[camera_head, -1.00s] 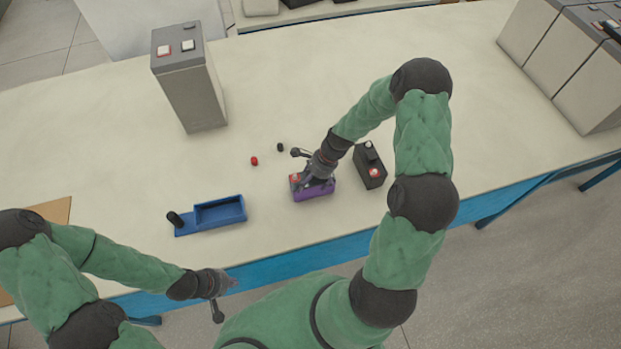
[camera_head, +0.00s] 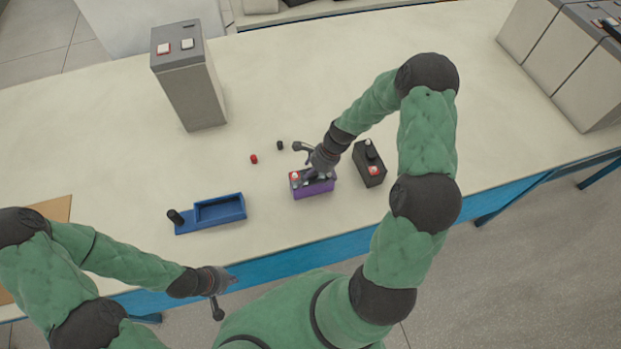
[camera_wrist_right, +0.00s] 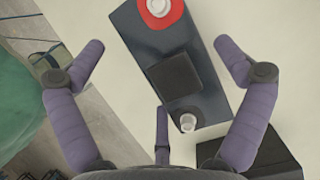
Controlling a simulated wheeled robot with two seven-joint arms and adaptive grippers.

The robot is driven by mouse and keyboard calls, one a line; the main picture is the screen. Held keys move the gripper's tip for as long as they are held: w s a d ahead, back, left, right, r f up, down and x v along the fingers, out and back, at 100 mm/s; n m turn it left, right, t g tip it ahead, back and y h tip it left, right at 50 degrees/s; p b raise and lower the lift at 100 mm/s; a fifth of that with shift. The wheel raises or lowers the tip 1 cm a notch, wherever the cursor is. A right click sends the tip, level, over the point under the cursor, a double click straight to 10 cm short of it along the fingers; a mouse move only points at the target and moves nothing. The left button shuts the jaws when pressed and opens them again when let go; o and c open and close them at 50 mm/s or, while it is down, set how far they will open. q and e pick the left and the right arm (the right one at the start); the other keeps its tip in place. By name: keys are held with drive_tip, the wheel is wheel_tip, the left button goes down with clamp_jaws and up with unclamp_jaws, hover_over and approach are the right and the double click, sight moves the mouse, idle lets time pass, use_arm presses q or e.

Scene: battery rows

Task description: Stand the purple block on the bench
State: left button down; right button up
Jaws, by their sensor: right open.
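The purple block (camera_head: 314,190) stands on the bench (camera_head: 120,130), its dark top with the red and light terminals facing up. In the right wrist view the block's dark top (camera_wrist_right: 160,40) shows between the spread fingers, with a gap on each side. My right gripper (camera_head: 307,160) is open just above the block and partly covers its top in the head view. My left gripper (camera_head: 226,294) hangs in front of the bench's near edge, well away from the block; its finger opening is unclear.
A black block (camera_head: 371,168) stands close to the right of the purple one. A blue tray (camera_head: 205,227) with a black post lies to the left. Small red (camera_head: 253,159) and black (camera_head: 280,145) caps lie behind. A tall grey case (camera_head: 195,95) stands at the back left.

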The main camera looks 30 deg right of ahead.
drive_tip(key=w+v, duration=0.1)
drive_tip(key=v, duration=0.9)
drive_tip(key=s+a+f+n, duration=0.2)
drive_tip(key=a+f+n, duration=0.1)
drive_tip(key=a, duration=0.1)
drive_tip(key=s+a+f+n, duration=0.2)
drive_tip(key=a+f+n, duration=0.1)
drive_tip(key=a+f, duration=0.1)
drive_tip(key=s+a+f+n+p, duration=0.1)
drive_tip(key=s+a+f+n, duration=0.1)
drive_tip(key=a+f+n, duration=0.1)
drive_tip(key=shift+s+a+f+g, duration=0.1)
drive_tip(key=shift+a+f+g, duration=0.3)
drive_tip(key=shift+a+f, duration=0.2)
drive_tip(key=s+a+f+n, duration=0.1)
drive_tip(key=s+a+n, duration=0.2)
drive_tip(key=s+a+f+n, duration=0.2)
drive_tip(key=s+a+n, duration=0.1)
drive_tip(key=s+a+f+n, duration=0.1)
drive_tip(key=s+a+n, duration=0.1)
drive_tip(key=a, duration=0.1)
drive_tip(key=shift+s+f+n, duration=0.4)
drive_tip(key=shift+s+a, duration=0.2)
drive_tip(key=shift+s, duration=0.05)
drive_tip(key=shift+f, duration=0.1)
